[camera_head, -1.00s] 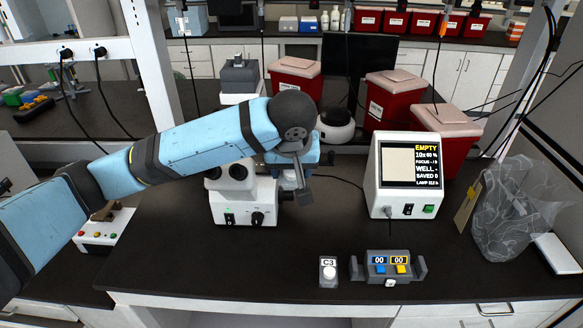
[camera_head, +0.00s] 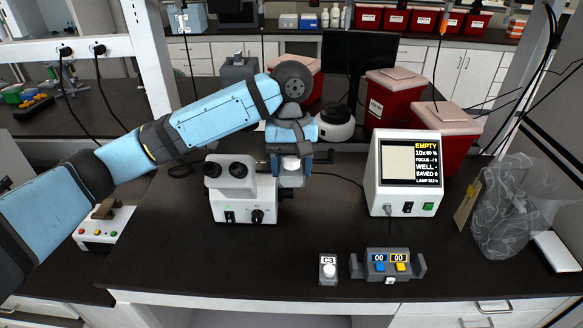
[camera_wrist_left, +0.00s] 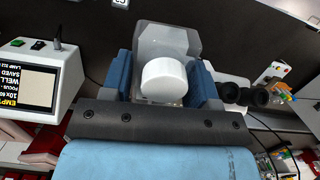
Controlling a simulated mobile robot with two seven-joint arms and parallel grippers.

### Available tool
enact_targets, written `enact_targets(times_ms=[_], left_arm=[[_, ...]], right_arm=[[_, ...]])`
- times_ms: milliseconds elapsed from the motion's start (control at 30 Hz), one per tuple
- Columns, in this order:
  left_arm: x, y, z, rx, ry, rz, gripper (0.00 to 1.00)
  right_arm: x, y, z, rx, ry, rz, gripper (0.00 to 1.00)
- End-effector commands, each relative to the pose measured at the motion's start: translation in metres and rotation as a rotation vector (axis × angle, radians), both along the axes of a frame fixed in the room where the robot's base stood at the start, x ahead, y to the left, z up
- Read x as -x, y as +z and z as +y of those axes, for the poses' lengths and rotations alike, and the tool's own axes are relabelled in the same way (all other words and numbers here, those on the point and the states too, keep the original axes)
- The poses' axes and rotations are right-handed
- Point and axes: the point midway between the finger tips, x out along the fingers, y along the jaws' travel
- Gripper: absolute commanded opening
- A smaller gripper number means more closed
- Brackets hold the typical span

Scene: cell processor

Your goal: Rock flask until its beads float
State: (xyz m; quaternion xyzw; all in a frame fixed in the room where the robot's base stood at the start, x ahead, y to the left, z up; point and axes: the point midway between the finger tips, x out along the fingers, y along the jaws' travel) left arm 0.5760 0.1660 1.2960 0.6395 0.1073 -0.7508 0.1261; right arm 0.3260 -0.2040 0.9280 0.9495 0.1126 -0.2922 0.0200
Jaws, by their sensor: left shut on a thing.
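My left gripper (camera_head: 290,178) hangs above the bench behind and right of the microscope, fingers pointing down. In the left wrist view its blue fingers (camera_wrist_left: 164,82) are shut on the flask (camera_wrist_left: 165,42), which has a clear grey body and a round white cap. In the head view the white cap (camera_head: 290,163) shows between the fingers; most of the flask is hidden by the gripper. I cannot make out beads in it. My right gripper is not in view.
The white microscope (camera_head: 232,190) stands close left of the gripper, and the monitor box (camera_head: 403,178) reading "EMPTY" stands to its right. A C3 button (camera_head: 328,270) and a two-display counter (camera_head: 388,266) sit at the front. Red bins (camera_head: 392,105) stand behind.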

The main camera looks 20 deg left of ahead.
Motion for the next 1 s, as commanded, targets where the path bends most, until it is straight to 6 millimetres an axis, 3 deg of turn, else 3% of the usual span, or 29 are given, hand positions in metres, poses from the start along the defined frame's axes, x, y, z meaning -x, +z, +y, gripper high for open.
enact_targets(times_ms=[300,533,700,733,1000], left_arm=[[0.001,-0.002,-0.001,-0.151,-0.006,-0.444,0.12],[0.000,-0.001,0.000,-0.212,-0.004,-0.620,0.12],[-0.001,0.007,0.000,-0.172,0.002,-0.496,0.12],[-0.001,0.000,0.000,-0.156,0.004,-0.450,0.12],[-0.002,0.000,0.001,-0.013,0.004,-0.036,0.12]], right_arm=[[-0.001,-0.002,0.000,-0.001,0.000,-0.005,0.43],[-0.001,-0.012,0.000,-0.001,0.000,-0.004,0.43],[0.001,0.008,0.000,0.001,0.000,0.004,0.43],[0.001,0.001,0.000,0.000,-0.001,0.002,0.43],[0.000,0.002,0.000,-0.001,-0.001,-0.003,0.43]])
